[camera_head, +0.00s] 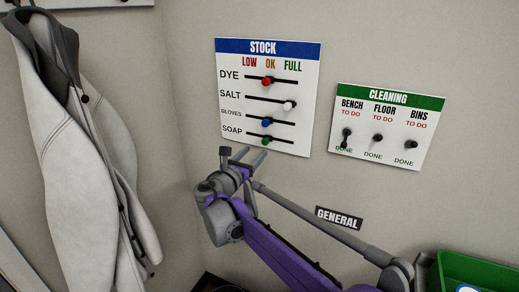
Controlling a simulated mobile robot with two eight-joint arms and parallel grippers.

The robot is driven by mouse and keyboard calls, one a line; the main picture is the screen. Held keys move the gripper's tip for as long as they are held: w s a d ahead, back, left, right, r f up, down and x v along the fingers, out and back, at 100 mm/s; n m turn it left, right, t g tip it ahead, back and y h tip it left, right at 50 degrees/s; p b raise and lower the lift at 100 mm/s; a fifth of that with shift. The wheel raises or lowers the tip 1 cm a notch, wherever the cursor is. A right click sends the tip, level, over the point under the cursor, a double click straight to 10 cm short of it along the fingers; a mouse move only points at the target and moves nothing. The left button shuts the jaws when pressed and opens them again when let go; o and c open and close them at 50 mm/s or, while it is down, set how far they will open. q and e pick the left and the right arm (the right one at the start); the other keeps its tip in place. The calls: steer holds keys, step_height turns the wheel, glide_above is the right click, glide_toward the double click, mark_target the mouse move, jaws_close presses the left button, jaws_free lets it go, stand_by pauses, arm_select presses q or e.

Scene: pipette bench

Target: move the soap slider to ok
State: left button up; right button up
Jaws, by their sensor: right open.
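The STOCK board (233,84) hangs on the wall with sliders for dye, salt, gloves and soap under LOW, OK and FULL. The soap slider's green knob (266,140) is in the lowest slot, a little left of its middle and roughly below the OK heading. My right gripper (245,156) is open, just below the board's lower left part and below left of the green knob. I cannot tell whether it touches the board. No object shows between its fingers. My left gripper is out of view.
The red dye knob (267,81), white salt knob (288,105) and blue gloves knob (266,123) sit above. A CLEANING board (430,128) hangs at right, over a GENERAL label (339,218) and green bin (480,270). Lab coats (70,120) hang at left.

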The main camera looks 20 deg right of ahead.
steer(key=v, duration=0.4)
stand_by(0.3)
steer(key=s+d+f+m+g+y, duration=0.25)
steer(key=s+f+m, duration=0.35)
steer(key=s, duration=0.3)
steer(key=s+d+f+m+g+y, duration=0.1)
steer(key=s+f+m+g+y, duration=0.2)
steer(key=s+f+m, duration=0.45)
steer(key=s+a+f+m+y+p, duration=0.1)
steer(key=s+a+f+m+y, duration=0.3)
steer(key=s, duration=0.5)
steer(key=s+a+f+m+y, duration=0.4)
steer(key=s+a+f+m, duration=0.2)
steer(key=s+m, duration=0.2)
steer(key=s, duration=0.2)
steer(key=shift+s+a+f+g+p, duration=0.25)
steer(key=shift+a+g+p, duration=0.1)
steer(key=shift+p, duration=0.05)
steer(key=shift+m, duration=0.25)
